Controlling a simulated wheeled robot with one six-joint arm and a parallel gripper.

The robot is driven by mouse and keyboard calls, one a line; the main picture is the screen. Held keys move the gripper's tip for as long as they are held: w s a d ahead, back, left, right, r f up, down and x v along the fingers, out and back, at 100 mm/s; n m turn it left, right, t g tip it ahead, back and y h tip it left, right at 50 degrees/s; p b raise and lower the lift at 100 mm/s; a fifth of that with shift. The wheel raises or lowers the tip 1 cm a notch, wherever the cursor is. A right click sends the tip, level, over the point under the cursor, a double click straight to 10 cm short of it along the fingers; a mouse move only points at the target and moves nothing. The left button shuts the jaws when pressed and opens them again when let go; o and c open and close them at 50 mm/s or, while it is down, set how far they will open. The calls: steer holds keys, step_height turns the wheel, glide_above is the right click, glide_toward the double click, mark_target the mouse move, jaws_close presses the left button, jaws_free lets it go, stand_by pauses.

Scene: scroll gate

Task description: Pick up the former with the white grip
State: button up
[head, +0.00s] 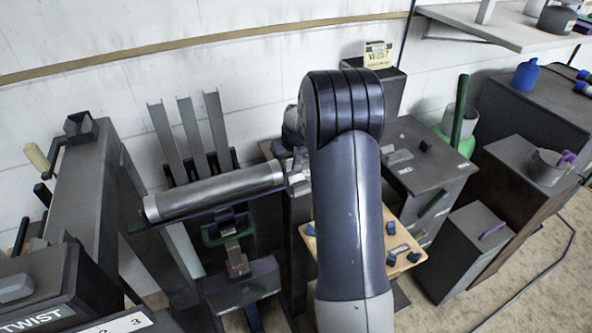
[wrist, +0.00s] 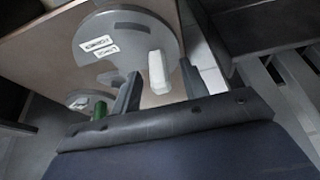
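A round grey former (wrist: 135,32) with two small white labels is in the upper middle of the wrist view, against a brownish surface. Its white grip (wrist: 157,73) sticks out toward my gripper. My gripper (wrist: 160,69) is open, with one dark finger on each side of the white grip and visible gaps between. A second round piece (wrist: 80,98) with a green grip (wrist: 99,110) shows partly at lower left, behind the left finger. In the head view my arm hides the gripper, and I cannot make out the white grip there.
In the head view a metal cylinder (head: 215,190) lies across a stand left of my arm. A wooden board (head: 385,228) with dark blocks is right of it. Grey cabinets (head: 428,160) stand further right, and a grey frame (head: 85,190) stands at left.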

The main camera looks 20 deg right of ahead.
jaws_close()
stand_by(1.1)
steer(key=shift+r, duration=0.15)
